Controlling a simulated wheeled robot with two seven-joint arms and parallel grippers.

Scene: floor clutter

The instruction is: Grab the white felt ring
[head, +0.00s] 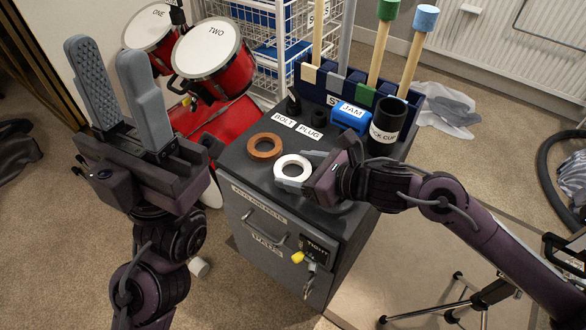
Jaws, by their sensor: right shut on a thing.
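The white felt ring (293,164) is at the front of the dark cabinet top, in the middle of the head view. My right gripper (290,181) reaches in from the right and is shut on the ring's near side. Its jaws partly cover the ring's lower edge. I cannot tell whether the ring is lifted or still touching the top. My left gripper (122,95) is raised at the left, above the floor. Its two grey fingers are apart, with nothing between them.
A brown ring (264,146) lies just left of the white one. A black cup (387,128), a blue box (350,118) and a rack of sticks (361,93) stand behind. Red drums (212,58) are at the back left. The cabinet (272,232) has a drawer handle and keys in front.

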